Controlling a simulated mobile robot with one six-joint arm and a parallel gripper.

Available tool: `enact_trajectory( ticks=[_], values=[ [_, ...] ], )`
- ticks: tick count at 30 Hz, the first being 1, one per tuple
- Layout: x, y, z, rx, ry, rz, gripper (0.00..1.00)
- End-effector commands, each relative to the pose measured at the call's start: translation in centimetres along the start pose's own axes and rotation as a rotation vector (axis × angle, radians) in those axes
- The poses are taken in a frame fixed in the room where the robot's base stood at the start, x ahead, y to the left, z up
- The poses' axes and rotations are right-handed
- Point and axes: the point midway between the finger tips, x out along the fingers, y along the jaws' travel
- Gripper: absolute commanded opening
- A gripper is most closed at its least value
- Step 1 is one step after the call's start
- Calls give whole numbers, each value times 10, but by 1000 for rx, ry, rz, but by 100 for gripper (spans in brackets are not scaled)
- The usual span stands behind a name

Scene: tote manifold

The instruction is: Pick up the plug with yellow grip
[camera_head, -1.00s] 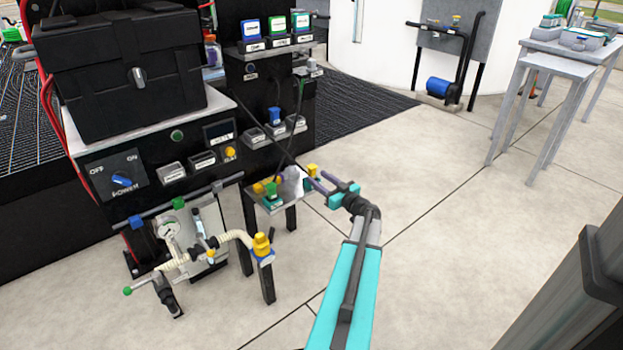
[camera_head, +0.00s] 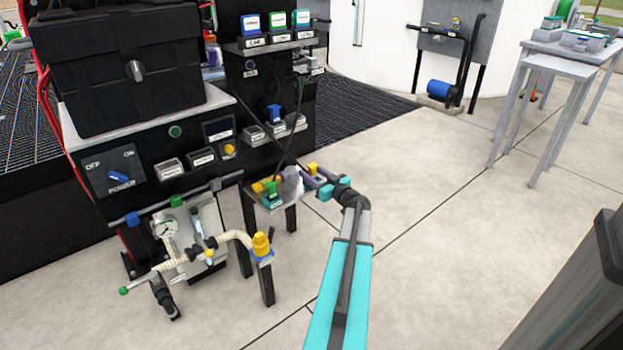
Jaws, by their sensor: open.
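A small yellow piece (camera_head: 312,169) shows at the right end of the small metal stand (camera_head: 287,193), just behind my gripper's fingers; it may be the plug's yellow grip, but its body is hidden. Another yellow part (camera_head: 259,187) lies at the stand's left side, beside a green-gripped piece (camera_head: 271,188). My gripper (camera_head: 308,179) is open, with its fingers pointing left at the stand's right end. At this size I cannot tell whether the fingers touch the yellow piece or are around it.
A yellow-topped fitting (camera_head: 262,244) on a beige hose stands on a post at the front. The black cabinet with the power switch (camera_head: 118,177) rises at left. A thin dark cable hangs down to the stand. The floor (camera_head: 430,230) at right is clear.

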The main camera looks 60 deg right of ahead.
Motion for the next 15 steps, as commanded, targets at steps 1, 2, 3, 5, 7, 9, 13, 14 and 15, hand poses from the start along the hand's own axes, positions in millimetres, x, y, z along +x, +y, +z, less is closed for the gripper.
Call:
enact_trajectory(
  ticks=[1,2,3,5,7,9,13,14,15],
  values=[
    [0,0,0,0,0,0,42],
    [0,0,0,0,0,0,42],
    [0,0,0,0,0,0,42],
    [0,0,0,0,0,1,42],
    [-1,0,0,0,0,1,42],
    [-1,0,0,-1,0,1,42],
    [-1,1,0,-1,0,1,35],
    [-1,1,0,-1,0,1,30],
    [-1,1,0,-1,0,1,24]
  ],
)
